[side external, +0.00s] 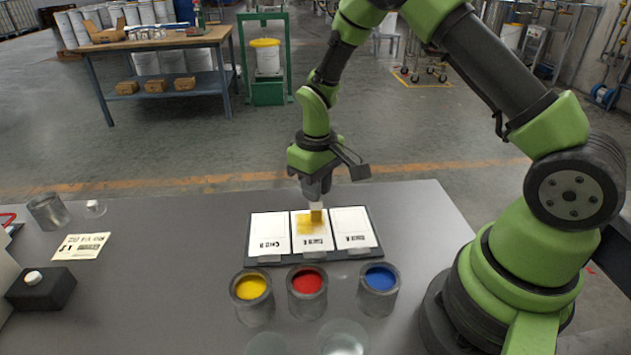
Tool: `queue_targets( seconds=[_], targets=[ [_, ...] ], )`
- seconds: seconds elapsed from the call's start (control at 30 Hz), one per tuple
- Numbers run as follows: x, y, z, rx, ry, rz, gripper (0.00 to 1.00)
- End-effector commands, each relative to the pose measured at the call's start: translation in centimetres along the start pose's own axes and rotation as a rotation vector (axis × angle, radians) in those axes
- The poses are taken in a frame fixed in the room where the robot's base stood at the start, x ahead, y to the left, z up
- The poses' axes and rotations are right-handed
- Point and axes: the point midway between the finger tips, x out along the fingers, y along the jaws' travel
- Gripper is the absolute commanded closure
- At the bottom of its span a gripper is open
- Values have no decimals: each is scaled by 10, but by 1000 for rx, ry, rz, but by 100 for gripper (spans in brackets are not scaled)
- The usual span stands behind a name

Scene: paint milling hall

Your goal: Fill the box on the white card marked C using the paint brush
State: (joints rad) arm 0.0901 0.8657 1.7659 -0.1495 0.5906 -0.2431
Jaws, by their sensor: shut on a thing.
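Three white cards lie side by side on a dark board (362,254): a left card (269,228), a middle card (328,239) and a right card (352,223). Their printed labels are too small to tell which is marked C. The middle card bears an uneven yellow paint patch; the other two show no paint. My gripper (316,197) is shut on the paint brush (316,214), pointing down over the middle card. The brush's yellow tip is at the patch and seems to touch it. Cups of yellow (252,298), red (307,293) and blue (378,290) paint stand in front.
Two clear round items (343,338) (266,345) sit at the table's front edge. At left are a glass jar (47,211), a printed note (81,246) and a black block (41,289). The table (170,290) between them and the board is clear.

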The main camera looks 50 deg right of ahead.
Motion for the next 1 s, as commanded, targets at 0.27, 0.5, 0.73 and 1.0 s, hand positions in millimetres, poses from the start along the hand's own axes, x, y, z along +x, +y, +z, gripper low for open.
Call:
queue_targets(
  seconds=[0.27, 0.5, 0.73, 1.0],
  targets=[
    [0, -19, 19, -3, -2, 0, 100],
    [-13, -27, 26, 0, 6, 0, 100],
    [-37, -27, 27, 0, 4, 0, 100],
    [-61, -27, 26, 0, 4, 0, 100]
  ],
)
